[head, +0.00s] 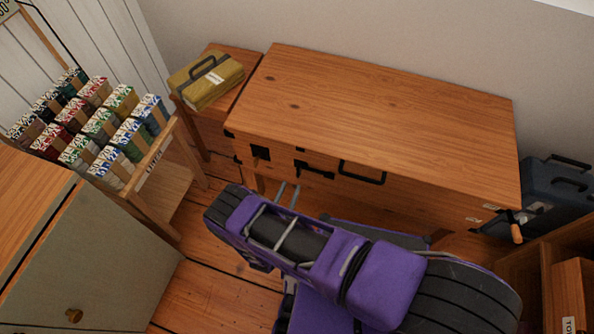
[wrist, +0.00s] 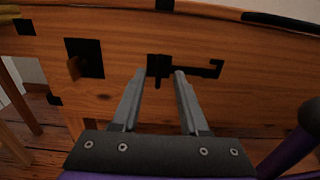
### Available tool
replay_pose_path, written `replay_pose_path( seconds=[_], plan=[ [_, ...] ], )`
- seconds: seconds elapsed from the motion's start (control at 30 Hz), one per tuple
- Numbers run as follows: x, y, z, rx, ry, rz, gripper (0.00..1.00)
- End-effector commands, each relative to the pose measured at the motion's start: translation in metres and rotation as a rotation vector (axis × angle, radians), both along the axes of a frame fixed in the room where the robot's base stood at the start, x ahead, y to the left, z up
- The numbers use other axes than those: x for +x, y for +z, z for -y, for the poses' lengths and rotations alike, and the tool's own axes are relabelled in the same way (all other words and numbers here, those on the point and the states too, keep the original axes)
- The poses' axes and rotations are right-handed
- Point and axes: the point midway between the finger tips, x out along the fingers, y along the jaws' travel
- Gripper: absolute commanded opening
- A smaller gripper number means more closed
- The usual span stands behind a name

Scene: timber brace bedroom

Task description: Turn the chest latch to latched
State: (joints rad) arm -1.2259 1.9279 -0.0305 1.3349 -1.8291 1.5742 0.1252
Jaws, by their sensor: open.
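The wooden chest (head: 380,100) stands against the back wall. Its black latch (head: 313,168) is on the front face and also shows in the wrist view (wrist: 205,72). There, a dark bar runs right to an upturned hook end, and a short dark piece hangs down at the left. My gripper (wrist: 160,75) is open and empty, pointing at the front face. Its fingertips appear on either side of the hanging piece; I cannot tell whether they touch it. In the head view, my gripper (head: 288,188) is just below and left of the latch.
A black plate with a wooden peg (wrist: 85,58) sits left of the latch. A black handle (head: 362,173) is right of it. A crank (head: 515,228) sticks out at the chest's right end. A yarn rack (head: 130,185) and a cabinet (head: 90,250) stand left.

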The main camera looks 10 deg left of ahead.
Motion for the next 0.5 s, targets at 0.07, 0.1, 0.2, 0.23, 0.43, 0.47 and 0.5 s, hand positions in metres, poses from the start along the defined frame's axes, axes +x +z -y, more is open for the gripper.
replay_pose_path(
  seconds=[0.07,0.1,0.2,0.23,0.43,0.47,0.5],
  plan=[
    [0.018,0.000,0.002,0.001,-0.004,0.000,0.44],
    [0.027,0.000,0.003,0.001,-0.005,0.001,0.44],
    [0.045,0.000,0.004,0.002,-0.004,0.000,0.44],
    [0.050,0.000,0.005,0.002,-0.004,0.000,0.44],
    [0.071,0.000,0.006,0.000,-0.002,-0.001,0.44],
    [0.073,0.000,0.006,0.000,-0.001,-0.001,0.44],
    [0.075,0.000,0.006,0.000,-0.001,-0.001,0.44]
  ],
)
